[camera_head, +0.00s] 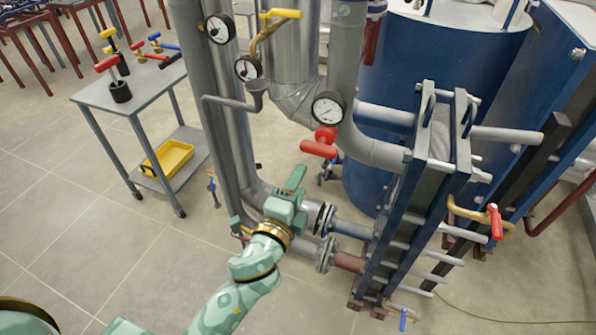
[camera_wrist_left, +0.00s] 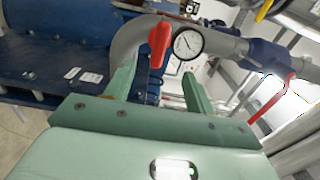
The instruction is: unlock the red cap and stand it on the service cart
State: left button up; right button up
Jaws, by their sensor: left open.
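The red cap (camera_head: 322,143), with a T-shaped handle, sits on the pipe elbow just below a round gauge in the head view. It also shows in the left wrist view (camera_wrist_left: 158,42), upright beside the gauge and beyond the fingertips. My left gripper (camera_head: 295,178) is below and left of the cap in the head view. In the left wrist view its two fingers (camera_wrist_left: 158,72) are spread, with nothing between them. The service cart (camera_head: 152,92) stands at upper left, with a bare grey area on its top. My right gripper is not in view.
Red-, yellow- and blue-handled tools (camera_head: 118,88) stand or lie on the cart top. A yellow tray (camera_head: 167,158) is on its lower shelf. Tall grey pipes (camera_head: 205,100) rise between cart and cap. The plate exchanger (camera_head: 400,225) stands right.

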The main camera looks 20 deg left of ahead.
aim_at(316, 153)
pick_arm(q)
jog(key=w, duration=0.5)
jog(key=w+b, duration=0.1)
jog(key=w, duration=0.4)
jog(key=shift+w+d, duration=0.2)
jog(key=shift+w, duration=0.2)
grip_shut()
